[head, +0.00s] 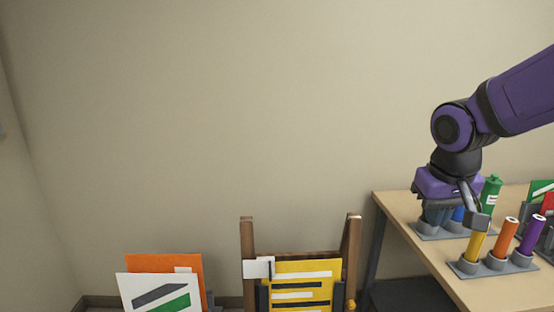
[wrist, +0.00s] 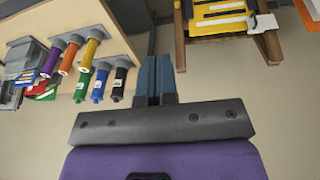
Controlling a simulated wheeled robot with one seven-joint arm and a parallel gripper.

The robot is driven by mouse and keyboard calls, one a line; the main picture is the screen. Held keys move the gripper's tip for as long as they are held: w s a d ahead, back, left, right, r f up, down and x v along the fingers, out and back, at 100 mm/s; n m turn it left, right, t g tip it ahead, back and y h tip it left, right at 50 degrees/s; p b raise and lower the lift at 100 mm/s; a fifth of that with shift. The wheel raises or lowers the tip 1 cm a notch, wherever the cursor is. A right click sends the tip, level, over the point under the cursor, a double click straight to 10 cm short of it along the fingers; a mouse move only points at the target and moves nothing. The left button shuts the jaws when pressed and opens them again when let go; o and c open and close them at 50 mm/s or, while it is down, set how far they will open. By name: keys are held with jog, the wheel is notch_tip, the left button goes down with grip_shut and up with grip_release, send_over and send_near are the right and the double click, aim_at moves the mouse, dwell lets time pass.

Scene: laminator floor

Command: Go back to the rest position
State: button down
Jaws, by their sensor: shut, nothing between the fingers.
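My gripper (head: 433,216) has a purple body and hangs at the right of the head view, over the left part of the table. Its dark fingers are together with nothing between them, as the wrist view shows (wrist: 155,62). In the head view it partly hides the tubes behind it, so I cannot tell there how far its fingertips are from them. In the wrist view the fingers are beside the black tube (wrist: 119,82) and apart from the wooden stand (wrist: 180,42).
The wooden table (head: 440,250) carries grey holders with yellow (head: 475,244), orange (head: 503,238), purple (head: 531,235), green (head: 491,193) and blue (head: 458,214) tubes. A yellow board (head: 303,284) is on the stand. Orange (head: 165,264) and white (head: 138,285) panels are at lower left. The wall is bare.

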jog(key=s+r+t, duration=0.1)
jog(key=s+r, duration=0.2)
jog(key=s, duration=0.4)
jog(key=s+d+r+t+y, duration=0.1)
jog(key=s+r+t, duration=0.1)
jog(key=s+r, duration=0.2)
jog(key=s, duration=0.3)
jog(key=shift+d+r, duration=0.15)
dwell(1.4)
